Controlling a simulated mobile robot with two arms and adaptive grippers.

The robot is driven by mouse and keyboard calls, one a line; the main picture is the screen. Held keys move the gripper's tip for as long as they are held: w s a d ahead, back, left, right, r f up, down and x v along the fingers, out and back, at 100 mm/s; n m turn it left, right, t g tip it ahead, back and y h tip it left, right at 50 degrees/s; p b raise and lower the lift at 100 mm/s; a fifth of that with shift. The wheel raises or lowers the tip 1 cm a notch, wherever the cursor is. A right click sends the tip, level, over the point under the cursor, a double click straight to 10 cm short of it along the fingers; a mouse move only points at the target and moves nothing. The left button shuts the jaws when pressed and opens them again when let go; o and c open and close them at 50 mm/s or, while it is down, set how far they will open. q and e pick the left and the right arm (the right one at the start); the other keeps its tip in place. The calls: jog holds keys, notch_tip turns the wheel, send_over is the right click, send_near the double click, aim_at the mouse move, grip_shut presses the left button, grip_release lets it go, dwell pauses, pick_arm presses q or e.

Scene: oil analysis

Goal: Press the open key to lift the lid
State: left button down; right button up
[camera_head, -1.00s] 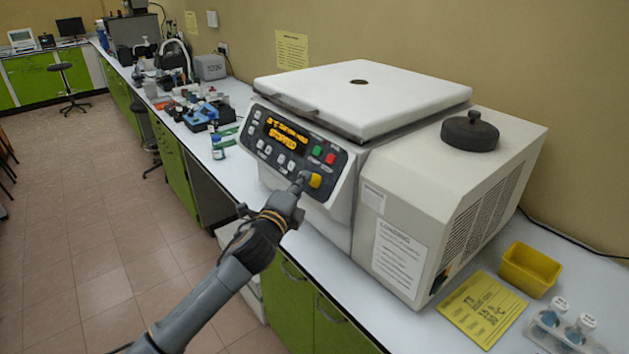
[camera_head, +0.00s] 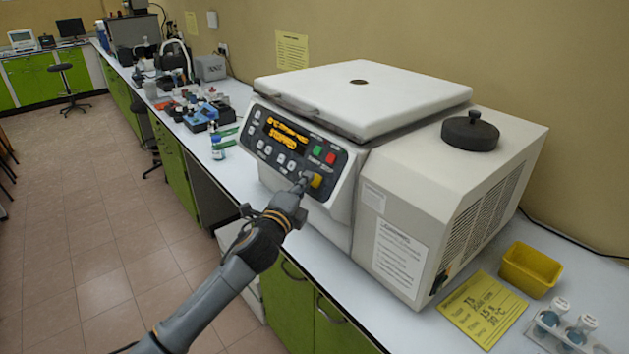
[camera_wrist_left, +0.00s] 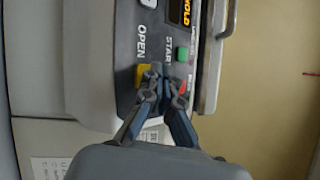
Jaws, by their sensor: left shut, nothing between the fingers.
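The centrifuge (camera_head: 410,165) stands on the bench with its white lid (camera_head: 360,95) down. The yellow open key (camera_head: 317,181) is at the panel's lower right; in the left wrist view the yellow key (camera_wrist_left: 141,75) sits beside the printed word OPEN. My left gripper (camera_head: 305,178) is shut and empty, its fingertips at the key and partly covering it. The tips (camera_wrist_left: 160,72) overlap the key's edge in the wrist view; I cannot tell whether they press it. My right gripper is not in view.
A green key (camera_head: 317,151) and a red key (camera_head: 330,158) are just above the yellow one. A black round knob (camera_head: 469,132) sits on the machine's right top. A yellow bin (camera_head: 530,270), a yellow card (camera_head: 482,310) and a tube rack (camera_head: 565,335) lie at right.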

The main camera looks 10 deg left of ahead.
pick_arm(q)
jog(key=shift+w+d+f, duration=0.2)
jog(key=shift+w, duration=0.05)
dwell(0.4)
jog(key=shift+r, duration=0.1)
dwell(0.3)
jog(key=shift+s+a+r+p, duration=0.3)
jog(key=shift+s+a+p, duration=0.1)
jog(key=shift+s+p, duration=0.15)
jog(key=s+a+r+p, duration=0.2)
jog(key=s+p, duration=0.1)
jog(key=shift+s+a+r, duration=0.15)
jog(key=shift+a+r, duration=0.15)
jog(key=shift+r, duration=0.05)
dwell(0.5)
